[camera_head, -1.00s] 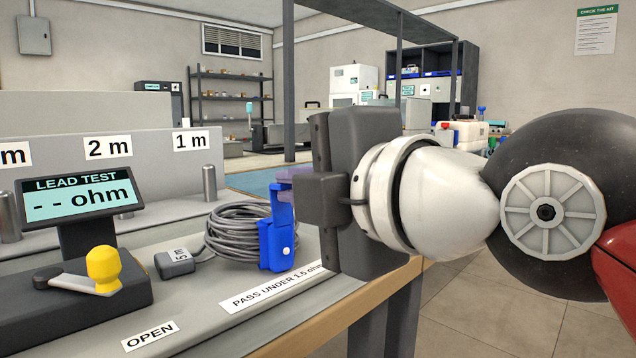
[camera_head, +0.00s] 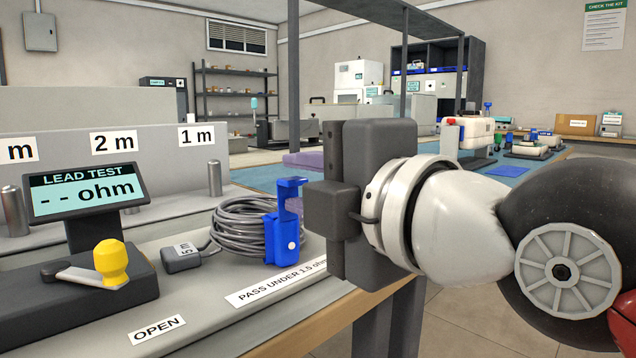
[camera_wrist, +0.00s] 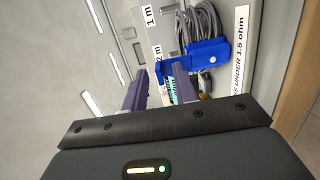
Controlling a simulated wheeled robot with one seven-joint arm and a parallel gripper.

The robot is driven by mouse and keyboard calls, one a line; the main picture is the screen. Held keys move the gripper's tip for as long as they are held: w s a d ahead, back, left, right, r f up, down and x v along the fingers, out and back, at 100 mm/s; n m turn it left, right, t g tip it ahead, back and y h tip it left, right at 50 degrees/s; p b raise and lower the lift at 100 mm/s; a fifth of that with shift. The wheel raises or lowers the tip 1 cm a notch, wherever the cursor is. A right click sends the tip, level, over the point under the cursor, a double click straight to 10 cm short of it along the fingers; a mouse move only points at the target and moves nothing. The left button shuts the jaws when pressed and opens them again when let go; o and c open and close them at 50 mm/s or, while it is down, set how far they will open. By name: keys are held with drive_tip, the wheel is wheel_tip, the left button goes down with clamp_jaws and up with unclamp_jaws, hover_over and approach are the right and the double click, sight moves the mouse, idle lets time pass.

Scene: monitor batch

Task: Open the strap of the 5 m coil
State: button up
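In the wrist view the blue strap (camera_wrist: 208,52) crosses the grey loops of the coil (camera_wrist: 203,22). Contact is unclear.
The lead tester (camera_head: 85,192), with a yellow-knobbed lever (camera_head: 110,262), stands left of the coil. Short metal posts (camera_head: 214,178) stand behind, below the 1 m and 2 m labels. The wooden bench edge (camera_head: 312,325) runs along the front right.

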drive_tip(key=v, duration=0.7)
drive_tip(key=shift+s+d, duration=0.25)
drive_tip(key=shift+d, duration=0.05)
